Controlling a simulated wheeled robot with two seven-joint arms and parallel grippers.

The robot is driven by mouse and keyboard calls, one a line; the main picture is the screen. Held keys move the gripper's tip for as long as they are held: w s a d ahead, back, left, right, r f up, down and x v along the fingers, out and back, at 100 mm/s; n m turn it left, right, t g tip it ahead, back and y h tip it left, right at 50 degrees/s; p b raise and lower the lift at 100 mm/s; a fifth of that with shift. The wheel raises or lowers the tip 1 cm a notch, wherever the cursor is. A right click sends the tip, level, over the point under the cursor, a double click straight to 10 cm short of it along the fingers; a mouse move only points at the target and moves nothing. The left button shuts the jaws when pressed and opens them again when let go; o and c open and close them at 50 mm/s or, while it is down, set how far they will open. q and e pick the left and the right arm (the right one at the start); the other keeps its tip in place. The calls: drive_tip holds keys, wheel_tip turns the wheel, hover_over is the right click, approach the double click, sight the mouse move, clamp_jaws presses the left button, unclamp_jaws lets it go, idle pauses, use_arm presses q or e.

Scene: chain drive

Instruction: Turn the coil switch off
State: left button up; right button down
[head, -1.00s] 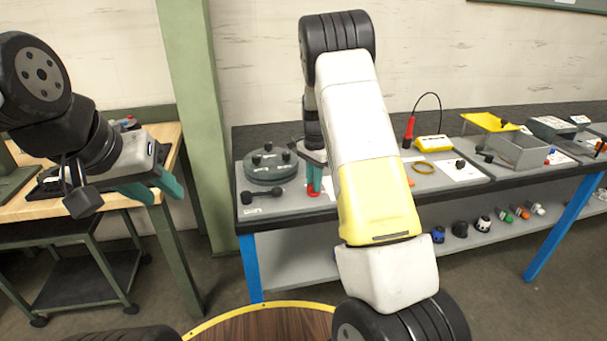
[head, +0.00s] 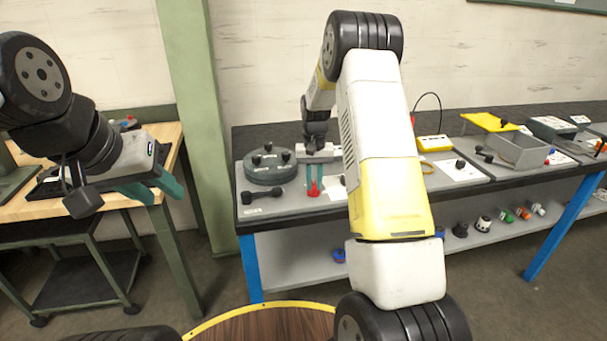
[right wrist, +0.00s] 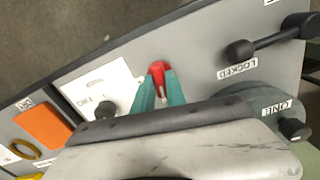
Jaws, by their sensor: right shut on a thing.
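A small red piece (head: 313,189), which looks like a switch lever, is at the front of the grey bench panel. My right gripper (head: 314,181) points down at it with its teal fingers close together. In the right wrist view the fingertips (right wrist: 160,86) are shut on the red piece (right wrist: 158,68), hiding its lower part. No coil label is readable, so I cannot tell its marked position. My left gripper (head: 152,190) is open and empty, near the wooden table's edge.
Left of the red piece are a round dark green knobbed unit (head: 269,166) and a black lever (head: 280,201); the lever is labelled LOCKED in the right wrist view (right wrist: 268,44). A white card with a black knob (right wrist: 104,109) is nearby. My right arm hides the bench's middle.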

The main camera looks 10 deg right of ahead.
sight(314, 184)
drive_tip(key=shift+n, duration=0.9)
drive_tip(key=c, duration=1.4)
unclamp_jaws()
drive_tip(key=shift+o, duration=0.2)
drive_tip(key=shift+r, duration=3.95)
